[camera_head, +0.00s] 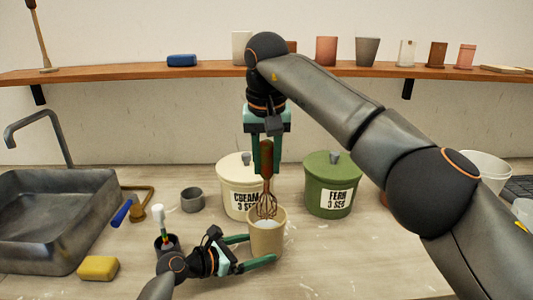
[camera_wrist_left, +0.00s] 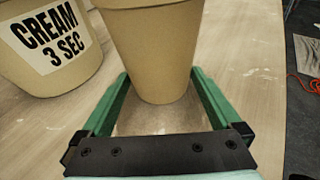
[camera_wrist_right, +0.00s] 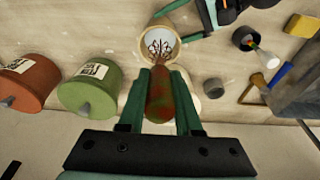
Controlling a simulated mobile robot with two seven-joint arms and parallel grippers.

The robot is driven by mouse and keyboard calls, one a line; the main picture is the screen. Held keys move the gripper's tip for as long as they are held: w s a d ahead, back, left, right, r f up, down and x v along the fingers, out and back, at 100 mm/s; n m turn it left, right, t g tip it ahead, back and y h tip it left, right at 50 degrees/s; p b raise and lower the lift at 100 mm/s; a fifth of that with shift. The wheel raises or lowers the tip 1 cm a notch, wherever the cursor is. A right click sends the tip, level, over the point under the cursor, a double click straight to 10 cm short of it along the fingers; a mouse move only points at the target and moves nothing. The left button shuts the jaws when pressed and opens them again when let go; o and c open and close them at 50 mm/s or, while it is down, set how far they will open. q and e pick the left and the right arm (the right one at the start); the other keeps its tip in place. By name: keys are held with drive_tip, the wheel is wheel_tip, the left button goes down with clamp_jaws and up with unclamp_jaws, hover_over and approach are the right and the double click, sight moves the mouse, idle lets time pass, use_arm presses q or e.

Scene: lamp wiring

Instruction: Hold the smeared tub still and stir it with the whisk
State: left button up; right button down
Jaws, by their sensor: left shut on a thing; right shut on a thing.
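The tan tub (camera_head: 267,242) stands upright on the worktop, with whitish contents visible in its mouth; I cannot make out smears on its outside. My left gripper (camera_head: 262,248) is shut on the tub, one finger along each side, as the left wrist view also shows with the tub (camera_wrist_left: 152,50) between the fingers. My right gripper (camera_head: 267,172) is shut on the brown handle of the whisk (camera_head: 267,205), which points down. Its wire loops reach into the tub's mouth, seen in the right wrist view (camera_wrist_right: 160,47). How deep they sit is unclear.
The cream canister (camera_head: 238,172) and green fern canister (camera_head: 330,185) stand behind the tub. A grey cup (camera_head: 192,200), a dark pot with a brush (camera_head: 160,218), a yellow sponge (camera_head: 98,268) and the sink (camera_head: 55,215) are to the left.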

sight(267, 210)
wheel_tip(267, 210, down, 10)
idle(0.6)
drive_tip(key=shift+s, duration=0.1)
